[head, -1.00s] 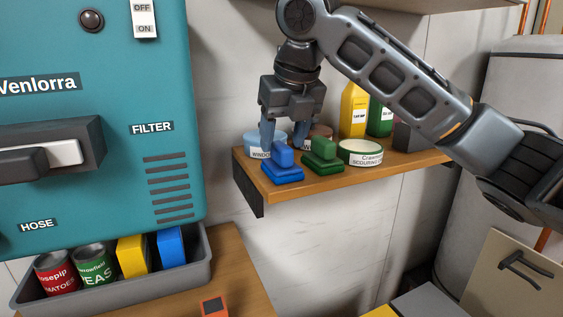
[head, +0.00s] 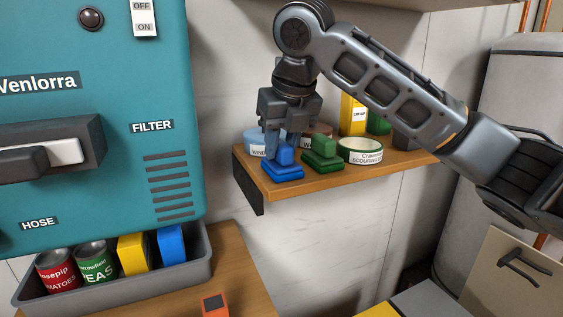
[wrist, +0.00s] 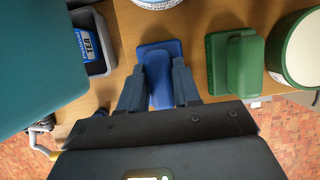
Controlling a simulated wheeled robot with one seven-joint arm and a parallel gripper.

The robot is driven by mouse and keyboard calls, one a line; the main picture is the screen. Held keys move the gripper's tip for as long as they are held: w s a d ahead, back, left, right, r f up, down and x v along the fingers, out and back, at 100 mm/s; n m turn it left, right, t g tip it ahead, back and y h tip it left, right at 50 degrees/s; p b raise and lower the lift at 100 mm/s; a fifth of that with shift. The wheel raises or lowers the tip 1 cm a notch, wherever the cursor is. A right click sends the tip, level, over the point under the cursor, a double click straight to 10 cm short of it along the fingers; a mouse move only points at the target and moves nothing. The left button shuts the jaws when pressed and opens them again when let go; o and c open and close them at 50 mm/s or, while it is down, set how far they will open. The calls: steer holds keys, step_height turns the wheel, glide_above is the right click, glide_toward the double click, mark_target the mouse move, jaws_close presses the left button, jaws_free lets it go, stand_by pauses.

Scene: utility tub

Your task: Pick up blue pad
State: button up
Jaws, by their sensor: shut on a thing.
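The blue pad (head: 283,171) lies flat on the wooden shelf, with a raised blue grip on top. It also shows in the wrist view (wrist: 160,52), between my fingers. My gripper (head: 279,143) points down over it. Its two fingers are shut on the pad's raised grip, and it also shows in the wrist view (wrist: 157,88). The pad's base appears to rest on the shelf. Part of the grip is hidden by the fingers.
A green pad (head: 321,158) stands close to the right of the blue pad. Round tins, including a green-rimmed one (head: 361,151), and bottles stand on the shelf (head: 330,181). A teal machine (head: 100,190) is at the left, with a grey bin (head: 200,271) below it.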

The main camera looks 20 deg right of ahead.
mark_target(281, 142)
jaws_close()
steer(key=shift+r, duration=0.15)
steer(key=shift+r, duration=0.6)
step_height(281, 142, up, 2)
steer(key=shift+b, duration=0.35)
steer(key=s+b, duration=0.1)
steer(key=s, duration=1.7)
steer(key=shift+b, duration=0.35)
